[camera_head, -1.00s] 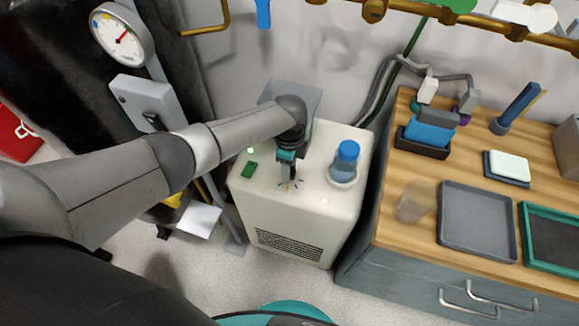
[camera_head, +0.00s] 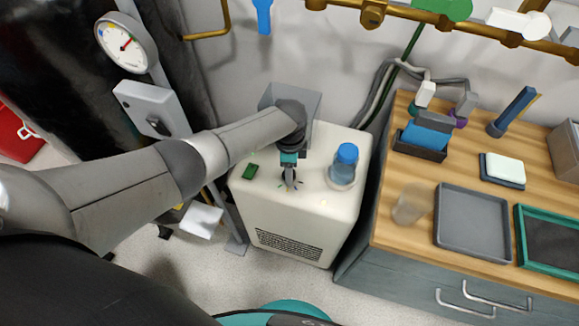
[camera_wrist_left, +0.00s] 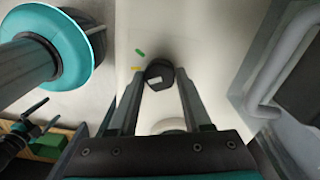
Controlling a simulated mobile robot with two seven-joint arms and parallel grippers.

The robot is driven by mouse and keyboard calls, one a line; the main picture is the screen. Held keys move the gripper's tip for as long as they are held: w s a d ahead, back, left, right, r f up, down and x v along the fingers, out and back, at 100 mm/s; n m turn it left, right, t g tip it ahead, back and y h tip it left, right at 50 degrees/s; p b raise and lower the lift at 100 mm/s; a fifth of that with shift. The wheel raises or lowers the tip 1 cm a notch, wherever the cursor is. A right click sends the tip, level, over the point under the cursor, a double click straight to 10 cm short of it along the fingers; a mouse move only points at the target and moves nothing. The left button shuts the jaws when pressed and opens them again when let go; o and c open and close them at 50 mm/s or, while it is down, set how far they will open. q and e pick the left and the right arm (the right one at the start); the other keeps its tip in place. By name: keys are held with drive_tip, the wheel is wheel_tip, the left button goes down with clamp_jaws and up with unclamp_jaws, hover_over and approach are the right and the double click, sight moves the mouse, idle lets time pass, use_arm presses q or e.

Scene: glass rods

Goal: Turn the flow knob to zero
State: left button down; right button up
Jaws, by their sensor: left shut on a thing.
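The flow knob (camera_wrist_left: 159,74) is a dark, round knob with a pale patch on its near side. It shows in the left wrist view between my fingertips. Green and yellow marks lie on the white surface beside it. My left gripper (camera_wrist_left: 160,84) is shut on the knob, one finger at each side. In the head view my left gripper (camera_head: 289,178) points down at the top of the white cabinet (camera_head: 300,215), and the knob is mostly hidden there; small coloured marks surround the fingertips.
A wooden bench with a grey tray (camera_head: 472,222) is at the right.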

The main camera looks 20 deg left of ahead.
use_arm(q)
drive_tip(key=n+p, duration=0.1)
drive_tip(key=n, duration=0.2)
drive_tip(key=shift+r, duration=0.1)
drive_tip(key=n+p, duration=0.1)
drive_tip(key=n, duration=0.2)
drive_tip(key=shift+n, duration=0.3)
drive_tip(key=n+p, duration=0.1)
drive_tip(key=n, duration=0.5)
idle(0.3)
drive_tip(key=shift+c, duration=1.7)
unclamp_jaws()
